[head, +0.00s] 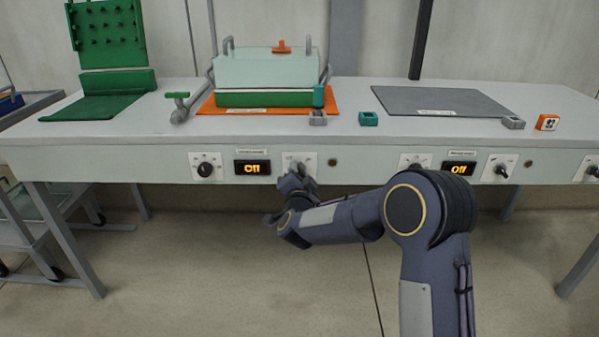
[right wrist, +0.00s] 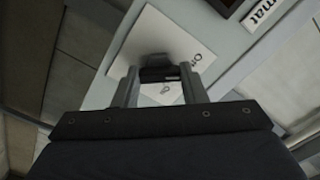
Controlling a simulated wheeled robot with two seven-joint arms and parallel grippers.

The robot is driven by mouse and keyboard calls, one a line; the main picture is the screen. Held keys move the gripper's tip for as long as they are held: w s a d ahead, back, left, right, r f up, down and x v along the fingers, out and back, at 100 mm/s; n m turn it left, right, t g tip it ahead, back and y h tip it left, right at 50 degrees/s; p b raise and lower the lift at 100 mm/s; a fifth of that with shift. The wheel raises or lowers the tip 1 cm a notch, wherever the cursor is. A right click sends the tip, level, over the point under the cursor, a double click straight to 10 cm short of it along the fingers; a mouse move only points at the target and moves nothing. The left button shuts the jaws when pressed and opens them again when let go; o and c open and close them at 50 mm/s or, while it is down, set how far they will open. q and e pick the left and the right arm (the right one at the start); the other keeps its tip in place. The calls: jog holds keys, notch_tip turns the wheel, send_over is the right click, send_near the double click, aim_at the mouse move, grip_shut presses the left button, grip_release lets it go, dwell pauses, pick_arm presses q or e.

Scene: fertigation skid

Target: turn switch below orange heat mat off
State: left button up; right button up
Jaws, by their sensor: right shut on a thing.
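The orange heat mat (head: 205,107) lies on the table under a pale green box (head: 265,70). The switch's exact angle is hard to tell. My left gripper is not in view.
A round indicator (head: 333,162) is just right of the gripped switch. A green pegboard stand (head: 108,35) is at the far left.

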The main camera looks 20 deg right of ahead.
jog(key=shift+n, duration=0.6)
jog(key=o, duration=1)
jog(key=shift+s, duration=0.1)
jog(key=p+v, duration=0.1)
jog(key=v, duration=0.6)
jog(key=shift+s+p, duration=0.35)
jog(key=shift+a, duration=0.1)
